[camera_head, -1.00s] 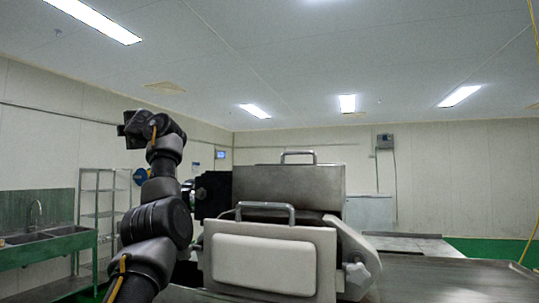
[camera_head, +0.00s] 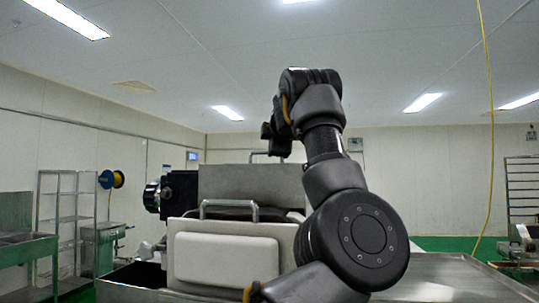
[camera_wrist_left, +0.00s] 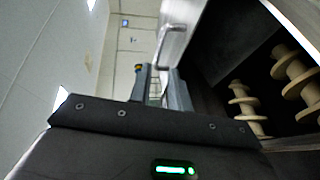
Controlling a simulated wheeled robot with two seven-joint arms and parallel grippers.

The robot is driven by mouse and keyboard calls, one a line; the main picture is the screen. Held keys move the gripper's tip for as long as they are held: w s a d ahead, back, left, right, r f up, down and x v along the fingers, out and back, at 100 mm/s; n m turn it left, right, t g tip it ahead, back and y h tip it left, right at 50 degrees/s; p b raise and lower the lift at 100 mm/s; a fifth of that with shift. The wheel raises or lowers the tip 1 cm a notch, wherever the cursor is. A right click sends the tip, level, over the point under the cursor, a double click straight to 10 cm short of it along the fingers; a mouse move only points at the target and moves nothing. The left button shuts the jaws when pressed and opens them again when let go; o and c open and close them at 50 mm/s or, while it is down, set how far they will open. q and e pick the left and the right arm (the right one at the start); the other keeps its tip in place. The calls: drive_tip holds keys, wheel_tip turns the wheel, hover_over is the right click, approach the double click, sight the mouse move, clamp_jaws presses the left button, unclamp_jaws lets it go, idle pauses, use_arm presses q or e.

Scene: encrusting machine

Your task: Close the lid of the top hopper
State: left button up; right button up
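The grey metal hopper lid (camera_head: 250,182) stands raised behind the machine's front panel, with a bar handle (camera_head: 258,154) on its top edge. My left arm crosses in front of the machine, and its gripper (camera_head: 274,132) hangs close above that handle. In the left wrist view the left gripper (camera_wrist_left: 161,88) has its fingers apart. The bar handle (camera_wrist_left: 174,32) lies just beyond and beside the fingertips; contact cannot be told. The dark open hopper (camera_wrist_left: 230,62) shows to the right, with pale ribbed augers (camera_wrist_left: 293,70) inside. My right gripper is out of view.
A white-padded front panel (camera_head: 226,258) with its own handle (camera_head: 229,204) stands nearest. A flat metal table (camera_head: 450,275) lies to the right. A sink (camera_head: 25,240), shelf rack (camera_head: 62,220) and hose reel (camera_head: 112,179) are to the left.

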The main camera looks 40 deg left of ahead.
sight(266, 153)
use_arm(q)
drive_tip(key=p+x, duration=0.5)
drive_tip(key=x, duration=0.5)
drive_tip(key=shift+w+a+p, duration=0.1)
drive_tip(key=shift+a+p, duration=0.2)
drive_tip(key=shift+a, duration=0.05)
drive_tip(key=shift+w, duration=0.1)
clamp_jaws()
